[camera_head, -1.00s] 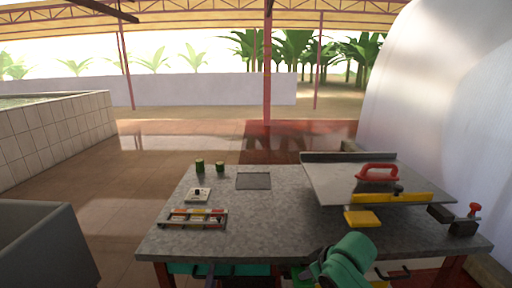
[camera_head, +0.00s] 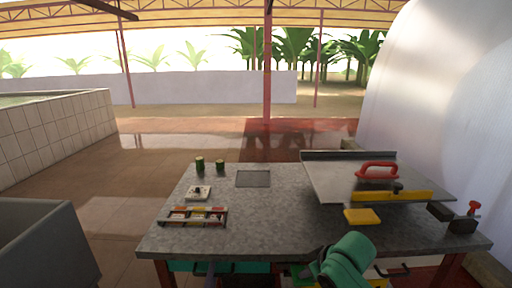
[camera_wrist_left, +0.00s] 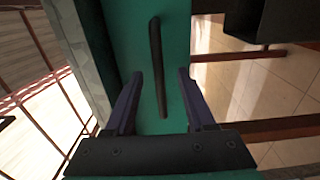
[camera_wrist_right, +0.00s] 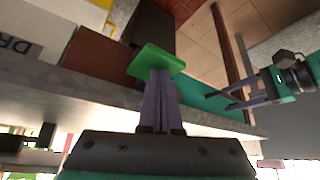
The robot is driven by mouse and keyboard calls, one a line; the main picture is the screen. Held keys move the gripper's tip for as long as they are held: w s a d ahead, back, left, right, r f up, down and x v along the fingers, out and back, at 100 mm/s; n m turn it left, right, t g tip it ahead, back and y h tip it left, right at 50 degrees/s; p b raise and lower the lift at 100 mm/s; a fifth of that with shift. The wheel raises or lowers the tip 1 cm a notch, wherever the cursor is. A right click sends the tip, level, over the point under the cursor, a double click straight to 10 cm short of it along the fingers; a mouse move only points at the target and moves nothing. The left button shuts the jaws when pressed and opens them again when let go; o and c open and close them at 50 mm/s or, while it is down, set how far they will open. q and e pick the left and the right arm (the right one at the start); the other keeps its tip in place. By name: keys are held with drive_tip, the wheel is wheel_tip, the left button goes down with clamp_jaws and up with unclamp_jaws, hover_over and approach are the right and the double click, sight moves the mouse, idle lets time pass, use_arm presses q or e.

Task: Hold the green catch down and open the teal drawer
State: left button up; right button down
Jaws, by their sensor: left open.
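The teal drawer (camera_head: 258,267) is under the front edge of the grey table, and its front shows in the left wrist view (camera_wrist_left: 170,50). Its black bar handle (camera_wrist_left: 157,65) lies between the two fingers of my left gripper (camera_wrist_left: 158,100). These fingers are open and spread to either side of the bar. In the right wrist view the green catch (camera_wrist_right: 156,61) is a small flat tab under the table edge. My right gripper (camera_wrist_right: 160,78) has its fingers together, with the tips at the catch. I cannot tell how far the catch is pressed.
The grey table (camera_head: 270,215) carries a colourful tray (camera_head: 193,217), two green cylinders, a white switch plate (camera_head: 198,192), a yellow block (camera_head: 361,216) and a raised plate with a red handle (camera_head: 377,170). A grey bin (camera_head: 45,245) stands at the left.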

drive_tip(key=shift+f, duration=1.15)
use_arm(q)
clamp_jaws()
use_arm(e)
drive_tip(key=shift+f, duration=0.1)
idle(0.5)
